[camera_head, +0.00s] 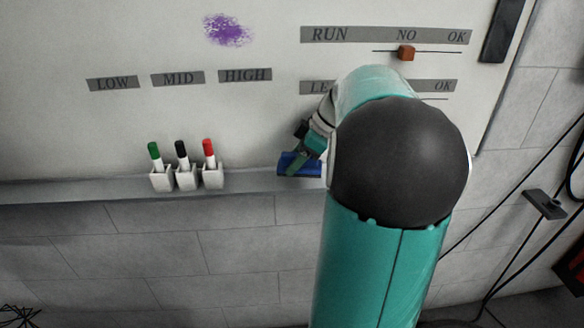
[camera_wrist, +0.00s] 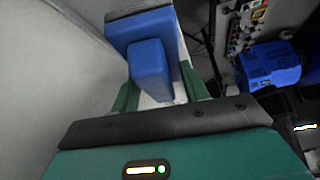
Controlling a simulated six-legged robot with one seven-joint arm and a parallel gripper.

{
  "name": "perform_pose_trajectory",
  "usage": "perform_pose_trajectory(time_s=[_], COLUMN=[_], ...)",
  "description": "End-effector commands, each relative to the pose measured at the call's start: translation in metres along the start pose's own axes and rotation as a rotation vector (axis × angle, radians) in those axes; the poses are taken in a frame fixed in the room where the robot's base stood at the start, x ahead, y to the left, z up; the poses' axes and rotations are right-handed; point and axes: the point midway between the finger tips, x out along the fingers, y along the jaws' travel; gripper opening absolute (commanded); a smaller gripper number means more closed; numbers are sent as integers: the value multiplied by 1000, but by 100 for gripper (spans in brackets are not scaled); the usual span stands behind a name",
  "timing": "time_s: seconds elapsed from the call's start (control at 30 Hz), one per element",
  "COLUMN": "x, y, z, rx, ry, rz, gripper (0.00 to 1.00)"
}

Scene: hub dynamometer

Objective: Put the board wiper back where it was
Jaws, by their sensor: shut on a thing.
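The board wiper is blue. In the head view its blue body (camera_head: 299,164) shows at the ledge below the whiteboard, partly hidden by my arm. In the wrist view the blue wiper (camera_wrist: 141,28) has a raised grip block, with my gripper (camera_wrist: 160,88) and its green fingers shut on that block. The ledge (camera_head: 255,181) runs along the bottom of the whiteboard (camera_head: 265,120). The wiper is at or just above the ledge; I cannot tell whether it touches. My gripper (camera_head: 306,147) is partly hidden behind my arm in the head view.
Green, black and red markers stand in white holders (camera_head: 187,178) on the ledge, left of the wiper. A purple scribble (camera_head: 228,30) is on the board. An orange slider (camera_head: 406,53) sits under the RUN strip. Cables (camera_head: 520,240) hang at right. The ledge between holders and wiper is clear.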

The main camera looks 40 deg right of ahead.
Motion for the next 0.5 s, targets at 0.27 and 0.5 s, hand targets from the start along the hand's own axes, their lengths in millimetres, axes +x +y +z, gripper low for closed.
perform_pose_trajectory(time_s=[0.27,0.5], x=[27,34], y=[11,11], z=[17,21], rx=[4,1], ry=[0,-1], rz=[-1,2], gripper=[20,20])
